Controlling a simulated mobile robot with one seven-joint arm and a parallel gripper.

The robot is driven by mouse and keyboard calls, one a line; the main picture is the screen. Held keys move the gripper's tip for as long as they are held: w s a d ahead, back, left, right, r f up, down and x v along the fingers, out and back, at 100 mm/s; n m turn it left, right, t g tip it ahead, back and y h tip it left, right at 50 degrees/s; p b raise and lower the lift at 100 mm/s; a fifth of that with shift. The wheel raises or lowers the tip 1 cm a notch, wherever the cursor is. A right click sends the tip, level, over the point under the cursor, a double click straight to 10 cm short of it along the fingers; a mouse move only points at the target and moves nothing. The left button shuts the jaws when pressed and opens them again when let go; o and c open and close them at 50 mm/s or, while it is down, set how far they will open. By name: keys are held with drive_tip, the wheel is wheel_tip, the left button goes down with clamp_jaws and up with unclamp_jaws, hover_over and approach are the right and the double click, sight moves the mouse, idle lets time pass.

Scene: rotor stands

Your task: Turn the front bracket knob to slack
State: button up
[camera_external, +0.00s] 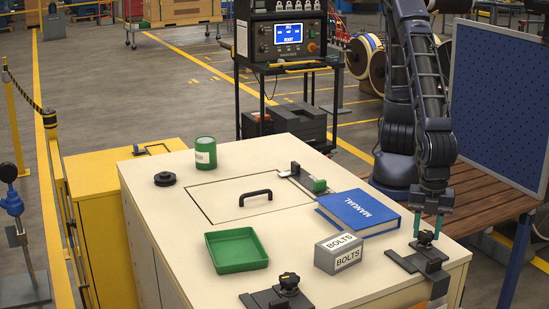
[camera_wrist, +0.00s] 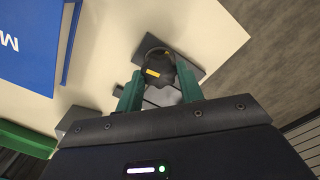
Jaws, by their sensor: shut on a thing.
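A black lobed knob (camera_external: 426,238) sits on a dark bracket (camera_external: 402,261) at the right corner of the cream cabinet top. My gripper (camera_external: 428,226) points down over it, with its green fingers on either side, shut on this knob. In the wrist view the knob (camera_wrist: 160,66) shows a yellow mark on its left side and lies between the fingertips (camera_wrist: 158,82). A second black knob (camera_external: 289,281) on a similar bracket (camera_external: 266,299) stands at the near edge, apart from my gripper. I cannot tell how far either knob is turned.
A blue manual (camera_external: 357,212) and a grey bolts box (camera_external: 339,253) lie left of my gripper. A green tray (camera_external: 236,250), a green can (camera_external: 205,152) and a black handle (camera_external: 255,196) are farther left. A blue pegboard (camera_external: 500,105) stands behind right.

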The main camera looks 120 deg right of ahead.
sight(427, 233)
drive_tip(key=n, duration=1.1)
drive_tip(key=shift+n, duration=2.1)
drive_tip(key=o, duration=1)
drive_tip(key=shift+s, duration=0.1)
wheel_tip(427, 233, up, 11)
